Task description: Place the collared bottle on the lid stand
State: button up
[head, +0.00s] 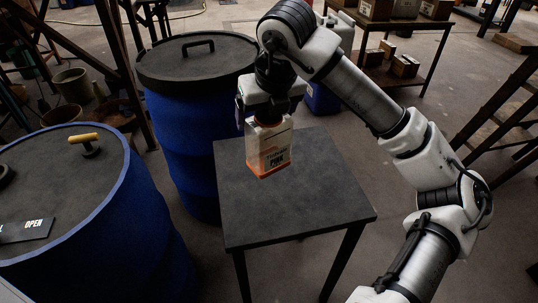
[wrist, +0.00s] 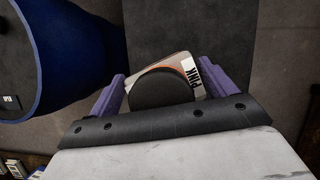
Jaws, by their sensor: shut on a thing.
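The bottle (head: 269,147) is pale with an orange band and printed lettering, and hangs upright from my gripper (head: 267,113) in the head view. My gripper is shut on its upper part, so the collar is mostly hidden. The bottle is over the left part of a dark square-topped stand (head: 310,195); I cannot tell whether its base touches the top. In the wrist view the bottle's dark round cap (wrist: 165,90) sits between the purple fingers of my gripper (wrist: 165,92), with the printed side (wrist: 200,78) showing beyond it.
A blue vat with a black lid (head: 197,62) stands just left of the stand. Another blue vat (head: 75,190), with a wooden-handled lid and an OPEN label, is at the front left. The stand top is otherwise bare. Shelves with boxes (head: 405,65) are at the back right.

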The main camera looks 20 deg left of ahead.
aim_at(274, 131)
notch_tip(274, 131, down, 11)
dwell(0.4)
jog(key=shift+f, duration=0.15)
jog(key=o, duration=1.1)
jog(key=shift+o, duration=0.2)
jog(key=shift+d+r, duration=0.15)
jog(key=shift+r, duration=0.35)
jog(key=v, duration=1.1)
jog(key=shift+s+d+r, duration=0.1)
jog(key=shift+s+r, duration=0.05)
